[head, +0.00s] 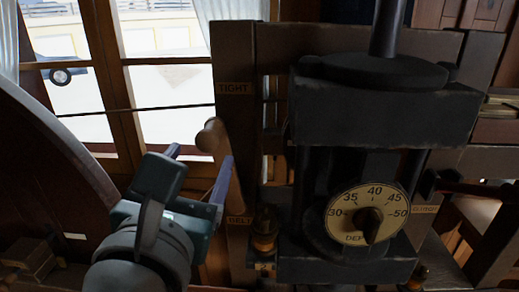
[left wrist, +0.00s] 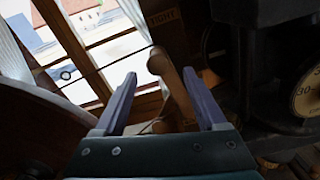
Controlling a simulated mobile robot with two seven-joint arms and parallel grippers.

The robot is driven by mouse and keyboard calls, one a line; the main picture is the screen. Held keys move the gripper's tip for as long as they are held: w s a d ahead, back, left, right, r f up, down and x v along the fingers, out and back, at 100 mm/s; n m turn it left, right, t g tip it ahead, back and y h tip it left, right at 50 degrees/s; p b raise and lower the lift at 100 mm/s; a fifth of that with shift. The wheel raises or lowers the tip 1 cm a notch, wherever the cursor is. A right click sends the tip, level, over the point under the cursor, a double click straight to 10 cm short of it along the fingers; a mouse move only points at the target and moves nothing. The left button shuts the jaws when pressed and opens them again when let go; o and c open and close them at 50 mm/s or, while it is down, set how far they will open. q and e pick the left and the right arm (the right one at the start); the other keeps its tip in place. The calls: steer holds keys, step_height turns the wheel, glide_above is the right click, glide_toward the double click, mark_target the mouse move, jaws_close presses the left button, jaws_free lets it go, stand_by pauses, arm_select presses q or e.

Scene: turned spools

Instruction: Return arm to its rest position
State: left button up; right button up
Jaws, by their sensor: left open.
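My left gripper (head: 198,158) is in the lower left of the head view, its two purple-grey fingers spread apart. In the left wrist view the same gripper (left wrist: 158,76) is open, with nothing clamped in it. A wooden lever (head: 210,135) with a rounded knob top stands just beyond the fingertips. In the left wrist view the lever (left wrist: 168,75) shows between the fingers, nearer the right one. I cannot tell whether a finger touches it. My right gripper is in neither view.
A dark machine head (head: 385,110) with a yellow dial (head: 368,214) stands to the right of my gripper. A wooden post (head: 232,100) labelled TIGHT and BELT is behind the lever. A large curved wheel (head: 50,150) fills the left side. Windows (head: 165,75) are behind.

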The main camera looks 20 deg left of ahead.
arm_select(q)
steer(key=s+a+n+g+y+p, duration=0.2)
steer(key=s+a+n+g+p, duration=0.55)
steer(key=n, duration=1.25)
steer(key=s+d+n+g+h+p, duration=0.1)
steer(key=s+d+n+g+h, duration=0.2)
steer(key=s+n, duration=0.4)
steer(key=s+d+n+g+h+p, duration=0.2)
steer(key=s+d+n+g+h, duration=0.1)
steer(key=s+n, duration=0.4)
steer(key=shift+s+d, duration=0.15)
steer(key=shift+d, duration=0.05)
steer(key=shift+g, duration=0.25)
